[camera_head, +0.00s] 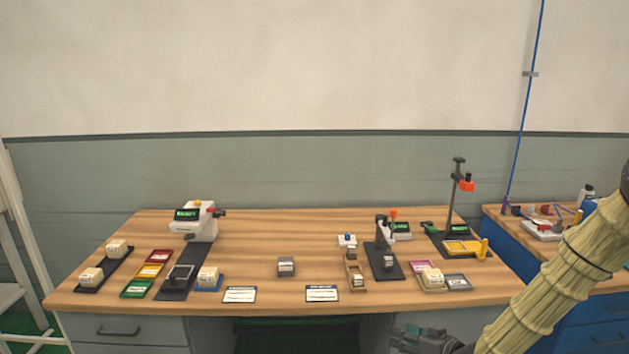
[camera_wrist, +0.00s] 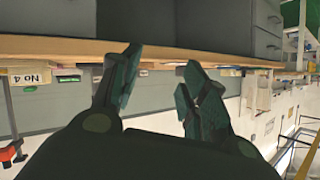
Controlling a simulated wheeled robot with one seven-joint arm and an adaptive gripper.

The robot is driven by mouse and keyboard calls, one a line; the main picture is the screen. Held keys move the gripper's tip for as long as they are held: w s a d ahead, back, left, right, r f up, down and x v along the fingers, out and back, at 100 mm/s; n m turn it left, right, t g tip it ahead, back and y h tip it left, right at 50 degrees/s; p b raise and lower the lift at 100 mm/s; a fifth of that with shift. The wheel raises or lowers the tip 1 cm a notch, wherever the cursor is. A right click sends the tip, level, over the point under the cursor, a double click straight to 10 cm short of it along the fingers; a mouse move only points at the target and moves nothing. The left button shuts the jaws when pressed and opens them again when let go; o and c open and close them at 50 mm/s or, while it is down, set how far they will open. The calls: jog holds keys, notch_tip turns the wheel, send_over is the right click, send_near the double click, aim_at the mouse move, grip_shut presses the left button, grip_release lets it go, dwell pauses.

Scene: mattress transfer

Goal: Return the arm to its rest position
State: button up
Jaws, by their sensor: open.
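My gripper (camera_head: 420,338) is at the bottom right of the head view, low in front of the bench's front edge, with my sleeved arm rising to the right. In the wrist view my gripper (camera_wrist: 158,92) shows two dark green fingers spread apart with nothing between them. The wooden bench (camera_head: 262,240) stands ahead. The wrist view is turned over, and the bench edge (camera_wrist: 60,48) runs across its upper part. No object is held.
Small blocks, coloured trays, a white device (camera_head: 200,222), a black press (camera_head: 384,250) and a stand with a red clamp (camera_head: 456,200) are on the bench. A blue side bench (camera_head: 497,238) is at right. A white ladder (camera_head: 14,240) stands at left.

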jog(key=s+a+f+m+g+h, duration=0.2)
jog(key=s+a+f+g, duration=0.1)
jog(key=s+f, duration=0.8)
jog(key=s+f+g+h, duration=0.2)
jog(key=s+f+g, duration=0.2)
jog(key=s, duration=1.2)
jog(key=s+f+m+g+h, duration=0.1)
jog(key=s+f+g+h, duration=0.2)
jog(key=s, duration=1.4)
notch_tip(320, 180, down, 4)
jog(key=shift+d+g, duration=0.4)
jog(key=shift+d, duration=0.05)
